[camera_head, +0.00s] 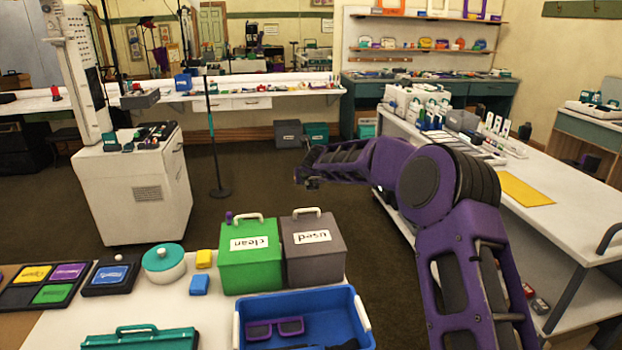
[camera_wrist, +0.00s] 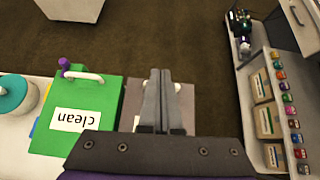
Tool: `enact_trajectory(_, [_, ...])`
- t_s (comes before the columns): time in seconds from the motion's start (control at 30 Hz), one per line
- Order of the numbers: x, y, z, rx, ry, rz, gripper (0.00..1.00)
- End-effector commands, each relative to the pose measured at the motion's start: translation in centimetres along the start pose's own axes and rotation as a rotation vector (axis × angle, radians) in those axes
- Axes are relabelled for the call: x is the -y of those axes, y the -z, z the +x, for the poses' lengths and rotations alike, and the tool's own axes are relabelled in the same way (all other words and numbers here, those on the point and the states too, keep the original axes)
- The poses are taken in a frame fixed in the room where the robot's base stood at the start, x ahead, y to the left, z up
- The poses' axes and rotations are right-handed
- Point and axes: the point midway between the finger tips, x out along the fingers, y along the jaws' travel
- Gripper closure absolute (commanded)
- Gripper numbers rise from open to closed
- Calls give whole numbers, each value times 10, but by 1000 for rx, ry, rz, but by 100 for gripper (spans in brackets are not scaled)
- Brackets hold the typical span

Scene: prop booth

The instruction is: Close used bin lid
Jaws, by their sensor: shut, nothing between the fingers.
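The grey used bin (camera_head: 318,262) stands on the near white table, right beside the green clean bin (camera_head: 250,272). Its lid (camera_head: 290,228) carries a "used" label and a white handle (camera_head: 306,211), and looks flat and shut. In the wrist view part of the used bin (camera_wrist: 132,100) shows behind my gripper (camera_wrist: 161,72), whose fingers are together and empty. They cover much of the lid, with the white handle beside them. In the head view my gripper (camera_head: 308,181) is beyond the used bin, apart from it. The lid's far edge is partly hidden.
A blue tray (camera_head: 362,312) with purple glasses (camera_head: 275,327) lies in front of the bins. A teal-lidded pot (camera_head: 163,262) and yellow and blue blocks are to the left. A white workbench (camera_head: 565,212) stands right. Open floor lies beyond the bins.

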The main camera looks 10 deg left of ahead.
Motion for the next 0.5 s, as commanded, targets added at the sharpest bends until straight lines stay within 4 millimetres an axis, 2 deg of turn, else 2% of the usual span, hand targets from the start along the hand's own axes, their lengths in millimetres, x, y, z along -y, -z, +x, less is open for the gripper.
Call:
enact_trajectory(0.27, [6,-8,15,-80,-1,18,100])
enact_trajectory(0.5, [8,-7,27,-139,-3,19,100])
